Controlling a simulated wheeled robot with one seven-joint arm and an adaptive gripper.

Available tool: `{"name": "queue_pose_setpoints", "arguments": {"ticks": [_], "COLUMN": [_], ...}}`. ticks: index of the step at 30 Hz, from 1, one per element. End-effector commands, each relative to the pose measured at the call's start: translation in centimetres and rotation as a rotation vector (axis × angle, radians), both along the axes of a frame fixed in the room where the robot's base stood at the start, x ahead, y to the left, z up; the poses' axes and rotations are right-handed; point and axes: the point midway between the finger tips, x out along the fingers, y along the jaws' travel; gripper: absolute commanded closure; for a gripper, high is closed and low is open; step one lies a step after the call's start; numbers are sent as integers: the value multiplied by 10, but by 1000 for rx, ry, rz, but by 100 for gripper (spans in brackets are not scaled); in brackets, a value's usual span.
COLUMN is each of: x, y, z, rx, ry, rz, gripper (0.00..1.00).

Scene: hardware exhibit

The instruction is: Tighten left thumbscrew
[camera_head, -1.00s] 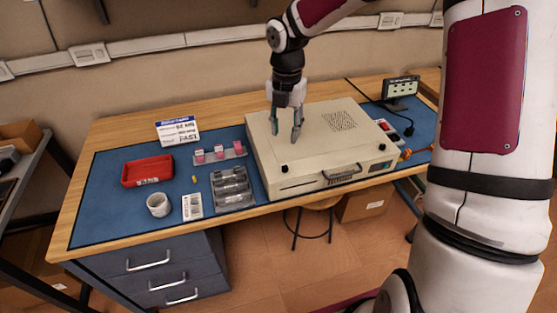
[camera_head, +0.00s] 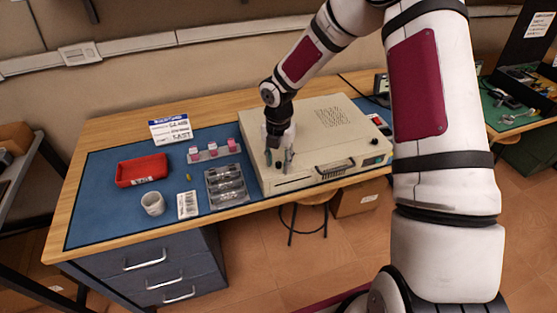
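A beige instrument case (camera_head: 312,125) lies on the blue mat, with a vent pattern on top and a handle on its front. The right thumbscrew (camera_head: 374,141), a small black knob, shows on its top near the front right. My gripper (camera_head: 278,163) points down over the front left of the case top, where the left thumbscrew is. Its fingers look apart, one on each side of a small dark spot that may be the left thumbscrew. The knob is mostly hidden, and I cannot tell whether the fingers touch it.
Left of the case, a grey divided tray (camera_head: 227,187), pink items on a rack (camera_head: 213,153), a red bin (camera_head: 142,171), a white cup (camera_head: 153,204) and a sign (camera_head: 170,130) stand on the mat (camera_head: 100,207). My arm covers the bench's right end.

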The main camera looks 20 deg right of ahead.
Motion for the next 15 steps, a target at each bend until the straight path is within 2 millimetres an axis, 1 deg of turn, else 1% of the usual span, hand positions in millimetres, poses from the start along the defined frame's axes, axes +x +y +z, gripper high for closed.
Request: {"name": "queue_pose_setpoints", "arguments": {"ticks": [6,11,15], "x": [0,0,0], "y": [0,0,0], "z": [0,0,0], "rx": [0,0,0], "ry": [0,0,0], "rz": [-1,-1,-1], "gripper": [63,99,100]}}
